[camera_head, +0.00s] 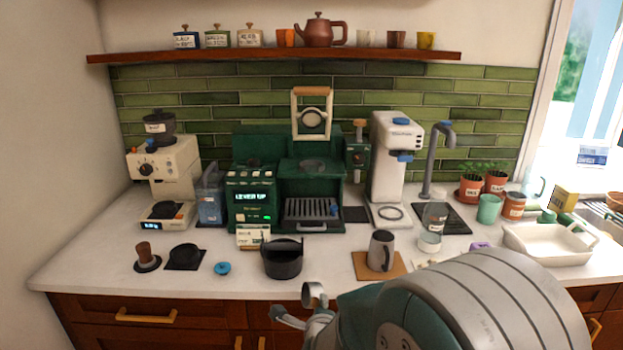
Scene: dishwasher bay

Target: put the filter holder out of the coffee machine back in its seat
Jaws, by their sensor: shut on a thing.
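My gripper (298,310) is low in the middle, in front of the counter's front edge, and partly hidden by my arm. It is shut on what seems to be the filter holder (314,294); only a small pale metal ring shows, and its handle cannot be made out. The dark green coffee machine (252,178) stands at the back against the tiles. Its lit screen reads "LEVER UP" and its pale-framed lever (311,92) stands raised. Its slotted drip tray (313,209) is bare. The ring is well apart from the machine.
A black bin with a crossbar (282,263) stands between my gripper and the machine. A grey mug (381,251) stands on a board to its right. A tamper (147,258), black mat (185,266) and blue disc (222,268) lie left. A grinder (165,170) stands behind.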

